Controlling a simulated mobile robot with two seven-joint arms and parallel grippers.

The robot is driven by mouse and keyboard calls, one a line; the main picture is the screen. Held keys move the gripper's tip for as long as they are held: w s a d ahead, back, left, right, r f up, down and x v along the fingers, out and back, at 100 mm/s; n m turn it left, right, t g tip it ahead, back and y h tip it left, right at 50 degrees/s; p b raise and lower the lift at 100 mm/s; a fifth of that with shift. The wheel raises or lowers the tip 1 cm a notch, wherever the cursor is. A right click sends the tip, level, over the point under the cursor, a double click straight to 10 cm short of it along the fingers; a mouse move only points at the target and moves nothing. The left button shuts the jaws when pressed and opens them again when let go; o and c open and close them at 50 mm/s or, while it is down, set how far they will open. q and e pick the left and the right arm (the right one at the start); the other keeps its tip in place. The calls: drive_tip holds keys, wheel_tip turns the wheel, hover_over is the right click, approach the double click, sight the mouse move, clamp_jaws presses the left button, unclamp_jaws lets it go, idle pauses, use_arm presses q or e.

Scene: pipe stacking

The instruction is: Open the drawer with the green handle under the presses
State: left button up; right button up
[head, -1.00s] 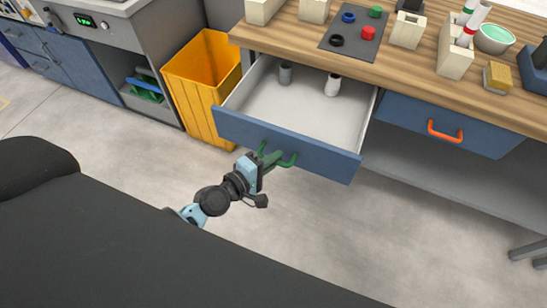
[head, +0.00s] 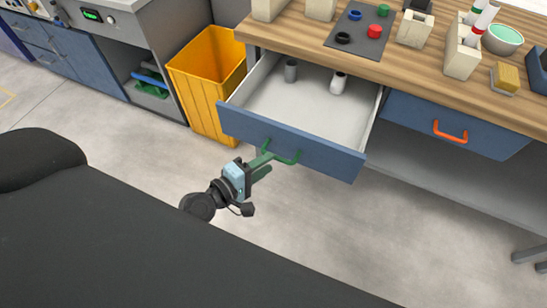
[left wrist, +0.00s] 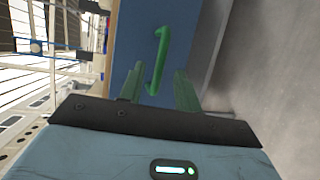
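The drawer with the green handle stands pulled out from under the wooden counter, and its blue front (head: 325,157) faces me. Its green handle (head: 286,159) also shows upright in the left wrist view (left wrist: 158,62). My left gripper (head: 262,168) is just in front of the handle's left end. In the left wrist view its two green fingers (left wrist: 158,90) are apart, with the handle's lower end ahead between them and nothing gripped. Inside the drawer stand a grey pipe piece (head: 290,71) and a white one (head: 338,83). My right gripper is not in view.
A closed blue drawer with an orange handle (head: 450,133) is to the right. A yellow bin (head: 205,95) stands close left of the open drawer. The counter (head: 400,73) holds blocks, coloured rings and a bowl. The floor in front is clear.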

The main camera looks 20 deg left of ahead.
use_arm(q)
drive_tip(key=shift+v, duration=1.6)
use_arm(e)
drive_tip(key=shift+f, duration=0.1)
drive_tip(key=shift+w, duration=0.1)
